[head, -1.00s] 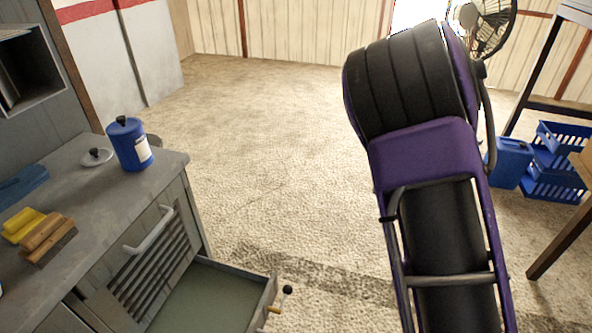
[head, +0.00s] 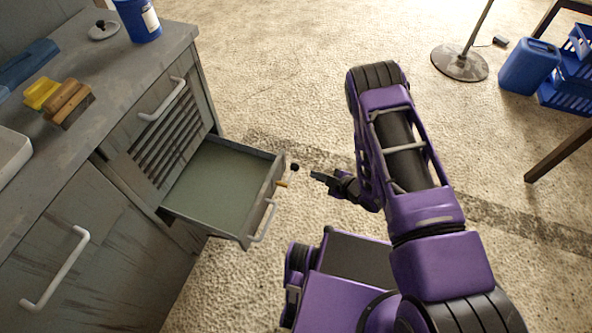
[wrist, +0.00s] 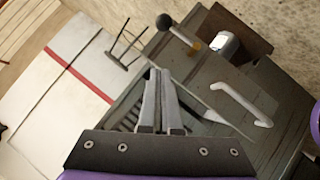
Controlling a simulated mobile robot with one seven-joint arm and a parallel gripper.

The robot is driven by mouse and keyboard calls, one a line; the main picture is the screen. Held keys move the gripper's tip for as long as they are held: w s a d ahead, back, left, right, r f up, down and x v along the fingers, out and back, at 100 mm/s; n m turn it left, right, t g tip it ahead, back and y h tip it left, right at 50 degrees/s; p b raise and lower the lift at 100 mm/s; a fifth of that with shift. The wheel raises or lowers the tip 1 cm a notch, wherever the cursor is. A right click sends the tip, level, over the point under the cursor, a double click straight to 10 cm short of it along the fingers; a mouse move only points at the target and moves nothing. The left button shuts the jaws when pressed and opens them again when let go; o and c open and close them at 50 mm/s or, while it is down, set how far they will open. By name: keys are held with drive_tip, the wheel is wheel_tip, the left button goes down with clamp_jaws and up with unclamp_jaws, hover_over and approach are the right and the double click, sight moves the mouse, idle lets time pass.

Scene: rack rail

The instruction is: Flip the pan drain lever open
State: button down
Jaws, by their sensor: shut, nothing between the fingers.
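The pan (head: 222,180) is a pulled-out, grey-green drawer-like tray in the cabinet. Its drain lever (head: 294,168) is a thin rod with a black ball knob, beside a brass fitting (head: 283,183) on the pan's outer face. The lever's knob also shows in the wrist view (wrist: 164,22), beyond my fingertips. My gripper (head: 316,175) is just right of the knob in the head view, apart from it as far as I can tell. In the wrist view my gripper's fingers (wrist: 161,75) are together and empty.
A white pull handle (head: 265,220) sits on the pan's front, close to the lever. The grey cabinet (head: 110,240) stands at left with brushes on top. A fan stand (head: 460,63) and blue containers (head: 530,68) stand at right. Floor beyond the pan is clear.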

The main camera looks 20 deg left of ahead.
sight(298, 169)
drive_tip(key=shift+s+f, duration=0.1)
drive_tip(key=shift+s, duration=0.05)
drive_tip(key=shift+a, duration=0.15)
drive_tip(key=b+x, duration=0.1)
drive_tip(key=x, duration=0.3)
drive_tip(key=d+f+b+x, duration=0.1)
drive_tip(key=x, duration=0.7)
drive_tip(key=shift+w+d+f+b, duration=0.25)
drive_tip(key=shift+w+f+b, duration=0.1)
drive_tip(key=shift+b, duration=0.05)
drive_tip(key=shift+w+f, duration=0.35)
drive_tip(key=shift+s, duration=0.1)
